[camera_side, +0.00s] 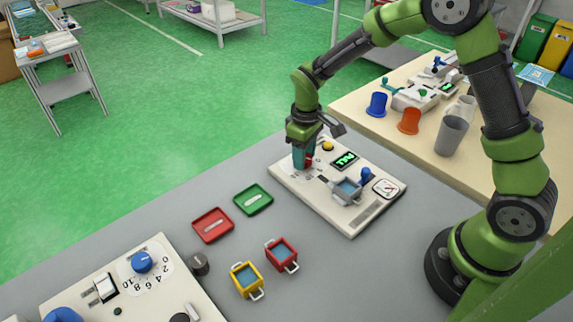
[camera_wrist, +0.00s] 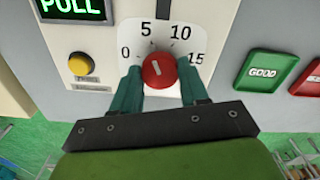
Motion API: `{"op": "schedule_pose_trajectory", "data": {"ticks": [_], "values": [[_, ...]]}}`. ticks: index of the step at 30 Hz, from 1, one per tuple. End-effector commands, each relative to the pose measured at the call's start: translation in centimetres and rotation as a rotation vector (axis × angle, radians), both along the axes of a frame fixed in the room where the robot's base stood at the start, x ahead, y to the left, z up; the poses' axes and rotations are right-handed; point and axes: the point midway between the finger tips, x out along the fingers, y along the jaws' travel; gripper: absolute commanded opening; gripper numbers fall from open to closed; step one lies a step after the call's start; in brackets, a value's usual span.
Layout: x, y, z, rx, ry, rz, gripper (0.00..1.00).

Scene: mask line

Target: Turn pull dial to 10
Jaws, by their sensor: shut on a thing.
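The pull dial is a round red knob (camera_wrist: 159,70) on a white scale plate marked 0, 5, 10 and 15. A short pale line on its face points roughly up, between 5 and 10; the exact reading is hard to tell. My gripper (camera_wrist: 160,80) has its two teal fingers on either side of the knob and is shut on it. In the side view my gripper (camera_side: 302,160) points down at the left end of the white panel (camera_side: 352,222) and hides most of the dial. A green-lit display (camera_wrist: 72,8) reads PULL.
A yellow button (camera_wrist: 80,66) sits left of the scale. The panel also carries a grey box (camera_side: 347,190), a blue knob (camera_side: 366,175) and a gauge (camera_side: 385,187). Green (camera_side: 253,199) and red (camera_side: 212,225) trays lie nearby. Another panel with a blue dial (camera_side: 142,262) stands at front left.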

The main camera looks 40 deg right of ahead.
Motion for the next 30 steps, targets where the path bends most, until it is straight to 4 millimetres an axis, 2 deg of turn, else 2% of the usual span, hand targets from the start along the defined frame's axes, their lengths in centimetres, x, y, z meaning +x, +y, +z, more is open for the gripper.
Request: {"op": "schedule_pose_trajectory", "data": {"ticks": [18, 30], "values": [[0.0, 0.08, 0.12, 0.001, 0.0, -0.569, 0.14], [0.0, 0.04, 0.14, 0.001, 0.0, -0.795, 0.14]]}}
